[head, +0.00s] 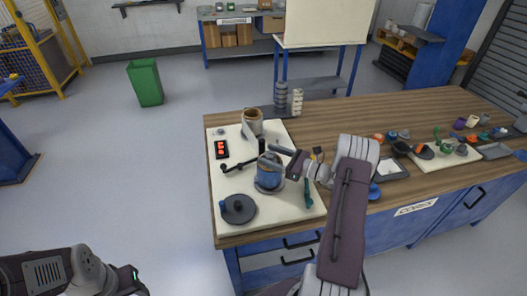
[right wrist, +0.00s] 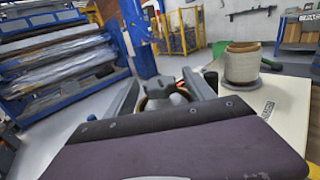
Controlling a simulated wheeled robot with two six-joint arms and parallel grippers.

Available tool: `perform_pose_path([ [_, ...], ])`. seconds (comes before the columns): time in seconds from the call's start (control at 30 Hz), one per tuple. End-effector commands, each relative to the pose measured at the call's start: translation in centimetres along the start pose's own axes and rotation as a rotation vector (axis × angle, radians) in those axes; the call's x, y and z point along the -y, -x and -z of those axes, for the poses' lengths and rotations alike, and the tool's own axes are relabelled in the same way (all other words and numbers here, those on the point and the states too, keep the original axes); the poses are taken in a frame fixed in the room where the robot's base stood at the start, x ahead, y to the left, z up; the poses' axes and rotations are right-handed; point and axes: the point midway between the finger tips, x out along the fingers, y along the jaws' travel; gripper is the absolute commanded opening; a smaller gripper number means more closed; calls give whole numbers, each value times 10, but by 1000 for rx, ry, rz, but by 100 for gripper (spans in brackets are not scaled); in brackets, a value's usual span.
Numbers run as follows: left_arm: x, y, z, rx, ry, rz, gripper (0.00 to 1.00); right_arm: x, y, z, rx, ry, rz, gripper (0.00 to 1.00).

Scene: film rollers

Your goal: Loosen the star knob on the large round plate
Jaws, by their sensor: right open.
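A large dark round plate (head: 238,209) with a raised knob at its centre lies at the front left of the white board. A blue-and-grey cylinder (head: 269,175) stands behind and right of it. My right gripper (head: 270,149) is open at the top of this cylinder. In the right wrist view, a grey star-shaped knob (right wrist: 163,86) lies between the spread fingers, with a brownish rim below it. I cannot tell whether a finger touches it. The gripper body hides what is under it. My left gripper (head: 131,279) is at the bottom left, away from the bench; its fingers are unclear.
A tan roll (head: 252,121) stands at the back of the white board (head: 283,205), also in the right wrist view (right wrist: 241,65). A red digital display (head: 221,148) is at its left. Trays and small parts fill the bench's right side.

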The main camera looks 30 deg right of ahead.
Motion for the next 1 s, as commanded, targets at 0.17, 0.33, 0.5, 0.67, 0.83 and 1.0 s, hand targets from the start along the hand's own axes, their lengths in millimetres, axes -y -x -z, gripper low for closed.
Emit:
perform_pose_path([
  [0.17,0,5,0,0,0,0,48,0,-24,0,0,-1,-2,62],
  [0.33,0,5,0,0,0,0,48,0,-29,0,0,-1,1,62],
  [0.5,0,5,0,0,0,0,48,0,-28,0,0,-1,1,54],
  [0.67,0,5,0,0,0,0,48,0,-28,0,0,-1,1,10],
  [0.83,0,3,0,0,0,0,48,0,-28,1,0,-1,-5,0],
  [1.0,0,-6,-1,0,0,0,48,0,-28,3,1,2,-51,0],
])
